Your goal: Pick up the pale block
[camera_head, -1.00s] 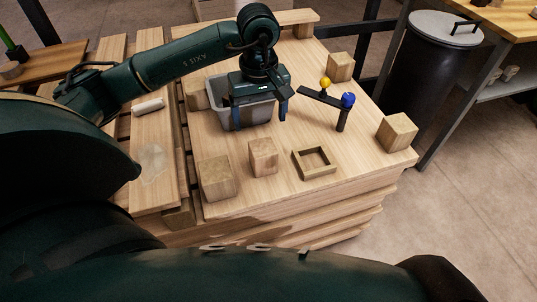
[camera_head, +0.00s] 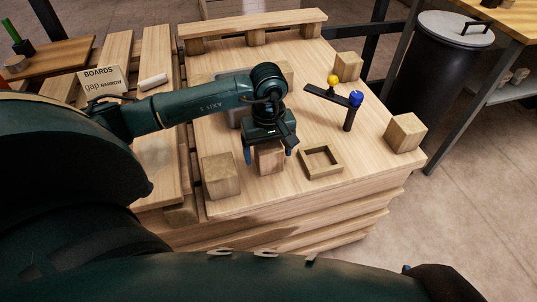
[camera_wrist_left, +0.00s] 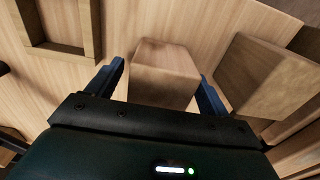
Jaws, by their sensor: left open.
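A pale wooden block (camera_head: 270,160) stands on the wooden platform, partly hidden by my left gripper. My left gripper (camera_head: 270,154) is open above it, pointing down, one finger on either side. In the left wrist view the block (camera_wrist_left: 163,75) lies between and just beyond the two blue fingers (camera_wrist_left: 160,84). Gaps show at the fingers, and I cannot tell any contact. My right gripper is not in view.
A larger wooden block (camera_head: 221,177) stands close to the left, and a square wooden frame (camera_head: 338,169) lies to the right. A dark stand with yellow and blue balls (camera_head: 355,99) is behind. More blocks stand at the right (camera_head: 406,133) and back (camera_head: 348,66).

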